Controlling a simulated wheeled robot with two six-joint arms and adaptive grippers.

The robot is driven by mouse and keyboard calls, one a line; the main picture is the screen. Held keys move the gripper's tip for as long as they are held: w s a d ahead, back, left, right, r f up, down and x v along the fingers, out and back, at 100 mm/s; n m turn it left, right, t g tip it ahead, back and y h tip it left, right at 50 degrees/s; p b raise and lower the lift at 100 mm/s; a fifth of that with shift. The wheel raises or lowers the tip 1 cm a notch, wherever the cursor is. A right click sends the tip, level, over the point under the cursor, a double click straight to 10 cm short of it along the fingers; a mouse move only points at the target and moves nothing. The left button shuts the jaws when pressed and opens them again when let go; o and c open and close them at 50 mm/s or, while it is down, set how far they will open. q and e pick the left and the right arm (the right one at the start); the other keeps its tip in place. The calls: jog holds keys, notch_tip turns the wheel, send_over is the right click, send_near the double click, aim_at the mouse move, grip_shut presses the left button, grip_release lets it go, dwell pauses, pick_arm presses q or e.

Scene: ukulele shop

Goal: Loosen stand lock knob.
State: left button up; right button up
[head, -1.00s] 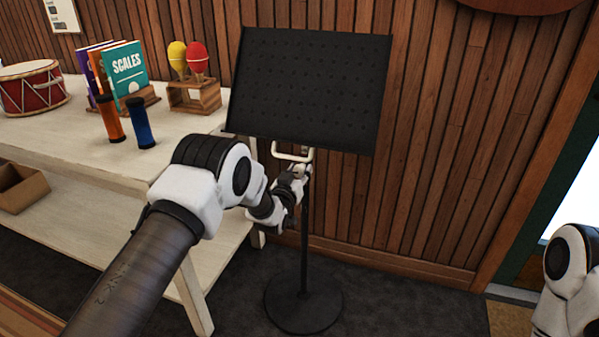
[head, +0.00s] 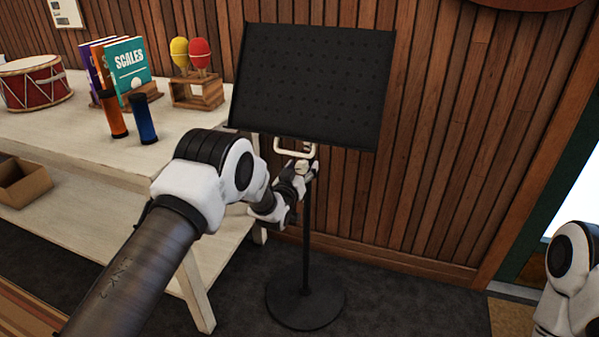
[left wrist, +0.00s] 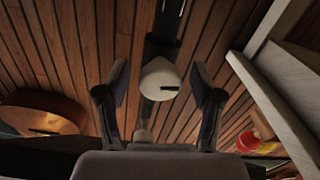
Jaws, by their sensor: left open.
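The black music stand has a perforated desk (head: 312,85), a thin pole (head: 306,235) and a round floor base (head: 306,304). A pale bent handle (head: 296,148) shows just under the desk. The cream, rounded lock knob (left wrist: 160,78) shows in the left wrist view, with a dark slot mark on its face. My left gripper (head: 308,170) is at the pole just below the handle. In the left wrist view its two fingers (left wrist: 159,88) stand open on either side of the knob, with gaps visible. My right gripper is out of view; only part of that arm shows at right.
A pale table (head: 185,120) at left holds a red drum (head: 36,83), books (head: 128,65), maracas in a wooden holder (head: 198,92) and two shakers. Its front leg is near my left arm. The wood-panelled wall (head: 445,150) is close behind the stand.

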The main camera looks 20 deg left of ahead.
pick_arm(q)
jog(key=s, duration=1.1)
jog(key=shift+s+a, duration=0.2)
jog(key=shift+s, duration=0.2)
jog(key=s+f+g, duration=0.3)
jog(key=s+f, duration=0.4)
jog(key=f, duration=0.4)
jog(key=s+a+f+g, duration=0.1)
jog(key=s+f+g, duration=0.5)
jog(key=s, duration=0.5)
jog(key=s+f+g, duration=0.3)
jog(key=s+f, duration=0.6)
jog(key=s, duration=0.2)
jog(key=s+r+m+g+p, duration=0.15)
jog(key=s+g, duration=0.45)
jog(key=s, duration=0.9)
notch_tip(320, 180, up, 20)
jog(key=p, duration=1.9)
jog(key=shift+f+y+p, duration=0.15)
jog(key=shift+y+p, duration=0.15)
jog(key=shift+p, duration=0.1)
